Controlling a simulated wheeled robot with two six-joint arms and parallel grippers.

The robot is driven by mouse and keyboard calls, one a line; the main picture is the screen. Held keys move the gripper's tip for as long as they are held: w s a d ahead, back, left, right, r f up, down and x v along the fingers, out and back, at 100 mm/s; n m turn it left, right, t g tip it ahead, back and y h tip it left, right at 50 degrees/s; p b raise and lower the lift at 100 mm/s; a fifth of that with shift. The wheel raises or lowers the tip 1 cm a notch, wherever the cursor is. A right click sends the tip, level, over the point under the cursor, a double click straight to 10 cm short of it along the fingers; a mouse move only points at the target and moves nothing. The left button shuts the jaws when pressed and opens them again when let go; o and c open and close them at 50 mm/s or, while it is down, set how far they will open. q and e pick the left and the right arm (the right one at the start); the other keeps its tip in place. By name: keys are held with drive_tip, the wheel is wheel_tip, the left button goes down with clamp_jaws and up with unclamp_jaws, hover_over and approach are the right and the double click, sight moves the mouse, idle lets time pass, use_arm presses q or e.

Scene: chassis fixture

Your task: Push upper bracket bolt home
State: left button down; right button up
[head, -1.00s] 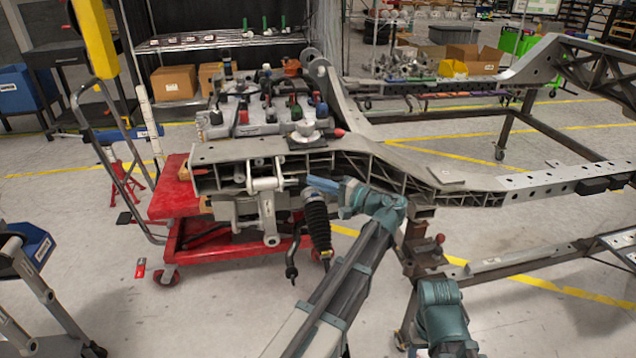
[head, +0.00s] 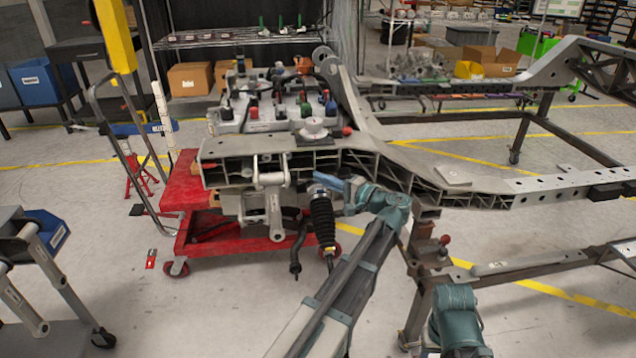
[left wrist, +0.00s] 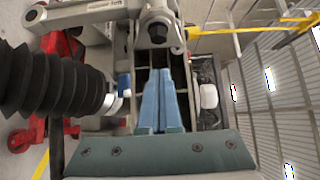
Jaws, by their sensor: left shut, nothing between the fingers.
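The grey bracket (head: 271,172) hangs on the near side of the chassis frame (head: 235,148) in the head view. In the left wrist view, the bracket's upper lug (left wrist: 147,14) is at the top, with a dark bolt head (left wrist: 157,32) in it. My left gripper (head: 318,178) is to the right of the bracket. Its blue fingers (left wrist: 160,72) are shut and empty, with their tips below the bolt head in the wrist view and apparently apart from it. How deep the bolt sits cannot be told. My right gripper is not in view.
A strut with black ribbed bellows (head: 323,222) hangs close to my left fingers and fills the left of the wrist view (left wrist: 50,82). A red cart (head: 185,195) stands under the frame. A steel stand (head: 425,265) is right of my left arm.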

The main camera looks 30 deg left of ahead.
use_arm(q)
drive_tip(key=s+d, duration=0.2)
drive_tip(key=d, duration=0.7)
drive_tip(key=shift+d, duration=0.35)
